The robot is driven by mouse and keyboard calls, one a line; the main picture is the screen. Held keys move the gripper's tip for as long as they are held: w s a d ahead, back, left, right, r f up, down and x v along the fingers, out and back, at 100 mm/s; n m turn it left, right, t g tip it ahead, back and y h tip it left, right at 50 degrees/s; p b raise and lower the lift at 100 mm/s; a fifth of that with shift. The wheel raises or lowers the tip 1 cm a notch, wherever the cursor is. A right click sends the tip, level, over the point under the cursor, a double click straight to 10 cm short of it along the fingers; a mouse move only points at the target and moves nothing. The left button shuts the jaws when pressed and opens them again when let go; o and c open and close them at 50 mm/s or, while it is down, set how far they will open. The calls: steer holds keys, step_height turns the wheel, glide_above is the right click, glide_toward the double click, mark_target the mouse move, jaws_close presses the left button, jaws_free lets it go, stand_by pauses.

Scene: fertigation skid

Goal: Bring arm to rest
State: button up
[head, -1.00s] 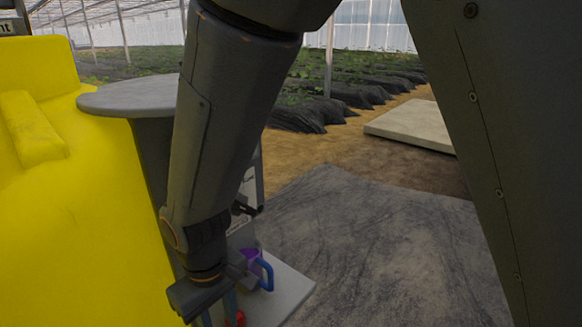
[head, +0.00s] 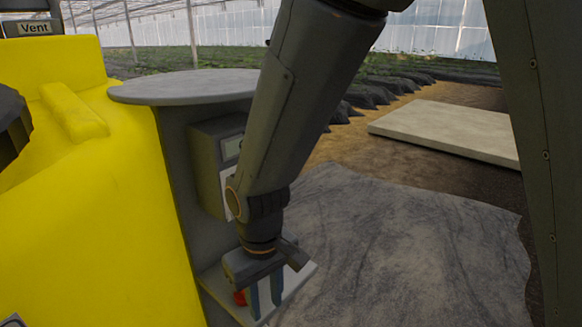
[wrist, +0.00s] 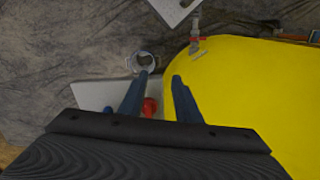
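My gripper (head: 265,300) hangs at the end of my arm, pointing down, in the lower middle of the head view. Its two blue fingers are spread apart with nothing held between them. They also show apart in the wrist view (wrist: 158,95). Below them is a pale shelf (head: 214,284) at the foot of the grey stand. A red object (head: 240,298) sits there, partly covered by a finger. It shows in the wrist view (wrist: 150,107) beside the left finger.
A large yellow tank (head: 90,220) fills the left. A grey stand with a round top (head: 190,87) and a wall box (head: 215,150) stands beside it. A round, cup-like rim (wrist: 143,61) shows beyond the fingers. A pale slab (head: 450,130) lies behind the open grey mat (head: 400,240).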

steer(key=d+r+m, duration=0.2)
steer(key=d+m, duration=0.2)
steer(key=d, duration=0.8)
steer(key=d+r+m, duration=0.2)
steer(key=d+m, duration=0.1)
steer(key=d, duration=0.9)
steer(key=shift+s+d+m, duration=0.2)
steer(key=shift+s+m, duration=0.2)
steer(key=shift+r, duration=0.1)
